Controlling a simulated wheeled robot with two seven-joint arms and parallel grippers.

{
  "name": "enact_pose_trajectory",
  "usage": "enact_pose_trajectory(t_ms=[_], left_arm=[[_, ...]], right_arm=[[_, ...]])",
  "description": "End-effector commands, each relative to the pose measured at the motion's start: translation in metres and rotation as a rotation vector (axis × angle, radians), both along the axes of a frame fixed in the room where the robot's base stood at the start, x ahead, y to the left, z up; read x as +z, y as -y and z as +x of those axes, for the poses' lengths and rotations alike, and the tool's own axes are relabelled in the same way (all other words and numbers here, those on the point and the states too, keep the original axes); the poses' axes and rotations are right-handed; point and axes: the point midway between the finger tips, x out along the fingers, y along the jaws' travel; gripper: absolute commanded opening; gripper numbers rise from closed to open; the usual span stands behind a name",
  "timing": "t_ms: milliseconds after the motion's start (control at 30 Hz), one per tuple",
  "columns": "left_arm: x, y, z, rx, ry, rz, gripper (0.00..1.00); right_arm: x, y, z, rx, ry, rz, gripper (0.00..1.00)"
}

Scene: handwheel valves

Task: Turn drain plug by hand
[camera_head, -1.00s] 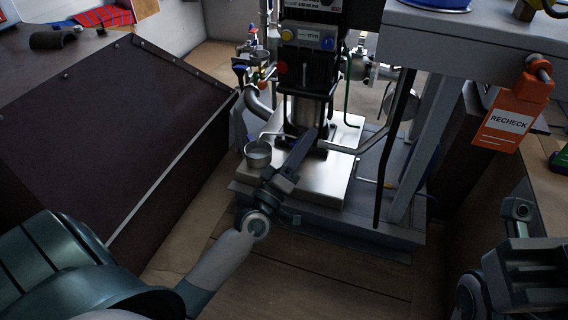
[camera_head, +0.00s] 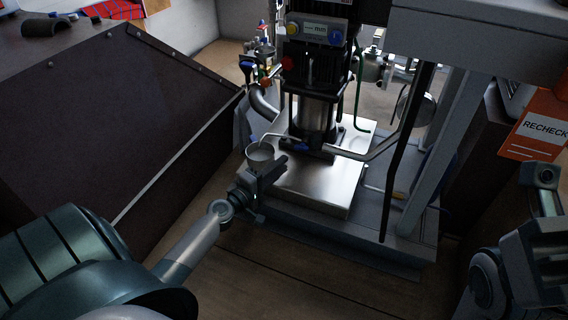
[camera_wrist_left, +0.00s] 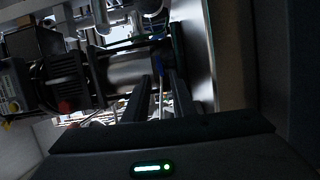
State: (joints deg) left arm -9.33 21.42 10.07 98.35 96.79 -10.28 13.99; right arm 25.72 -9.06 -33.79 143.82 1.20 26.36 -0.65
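The pump (camera_head: 316,112) stands on a bright steel plate (camera_head: 315,185). A small blue part (camera_head: 303,147), perhaps the drain plug, sits low at the pump's foot; a blue spot also shows past the fingers in the left wrist view (camera_wrist_left: 157,70).
A bent grey pipe (camera_head: 375,152) and a dark upright bar (camera_head: 403,150) stand right of the pump. A dark sloped panel (camera_head: 110,120) lies left. Wooden floor is clear in front.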

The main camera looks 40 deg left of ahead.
Motion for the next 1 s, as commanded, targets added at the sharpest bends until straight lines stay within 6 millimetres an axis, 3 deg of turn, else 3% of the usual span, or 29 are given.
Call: enact_pose_trajectory(t_ms=[367, 1000], left_arm=[[0.001, 0.001, 0.018, 0.001, 0.001, 0.000, 0.24], [0.000, 0.005, 0.080, 0.000, 0.001, 0.002, 0.24]], right_arm=[[0.002, 0.000, 0.001, -0.003, -0.002, -0.002, 0.24], [-0.001, 0.000, 0.005, -0.010, -0.024, -0.005, 0.24]])
